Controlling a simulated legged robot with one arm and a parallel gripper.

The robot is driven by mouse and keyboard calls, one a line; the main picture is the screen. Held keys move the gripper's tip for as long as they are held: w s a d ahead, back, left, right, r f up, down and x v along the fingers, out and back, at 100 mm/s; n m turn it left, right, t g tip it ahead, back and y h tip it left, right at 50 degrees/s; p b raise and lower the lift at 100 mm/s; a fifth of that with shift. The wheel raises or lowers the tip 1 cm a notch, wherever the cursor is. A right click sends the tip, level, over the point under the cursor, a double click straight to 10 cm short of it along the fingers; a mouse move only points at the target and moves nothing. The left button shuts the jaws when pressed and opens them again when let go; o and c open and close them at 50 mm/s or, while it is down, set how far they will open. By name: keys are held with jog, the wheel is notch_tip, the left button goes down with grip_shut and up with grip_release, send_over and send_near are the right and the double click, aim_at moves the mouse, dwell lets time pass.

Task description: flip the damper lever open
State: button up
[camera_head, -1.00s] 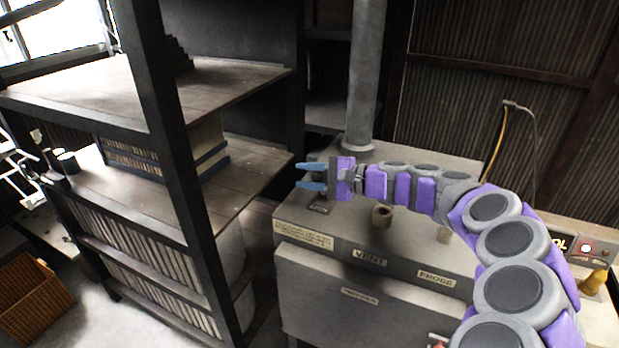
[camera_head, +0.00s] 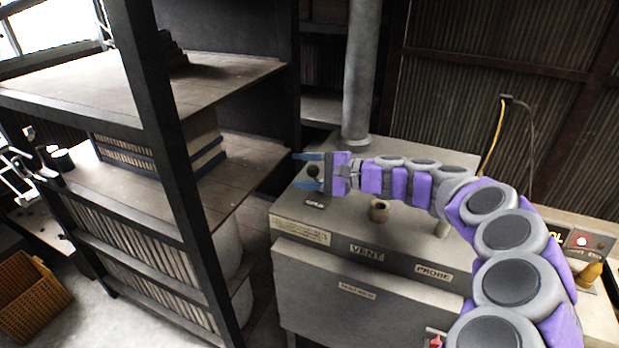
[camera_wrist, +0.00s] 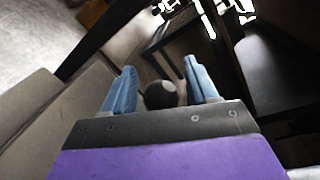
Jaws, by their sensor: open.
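My gripper (camera_head: 308,171) is open above the left end of the grey metal box (camera_head: 345,265). A dark round knob (camera_head: 313,171), which looks like the damper lever's end, shows between its two blue fingers. In the wrist view the dark knob (camera_wrist: 161,95) sits between the open fingers (camera_wrist: 158,90), close to the palm and nearer the left finger. I see no finger closed on it. The lever's shaft is mostly hidden by the gripper. A small dark label plate (camera_head: 315,204) lies on the box top just below the gripper.
A grey vertical pipe (camera_head: 360,75) rises behind my arm. A short brown cylinder (camera_head: 379,211) stands on the box top below my arm. A dark shelf post (camera_head: 172,150) and wooden shelves stand to the left. A control panel (camera_head: 580,241) with a lit red button is at right.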

jog(key=s+d+r+p, duration=0.1)
jog(key=s+d+r, duration=0.1)
jog(key=s, duration=0.5)
jog(key=s+d+r+p, duration=0.1)
jog(key=s+d+r, duration=0.1)
jog(key=s, duration=0.6)
jog(key=shift+s+r+p, duration=0.2)
jog(key=shift+r+p, duration=0.15)
jog(key=shift+p, duration=0.05)
jog(key=shift+d, duration=0.1)
jog(key=shift+c, duration=0.2)
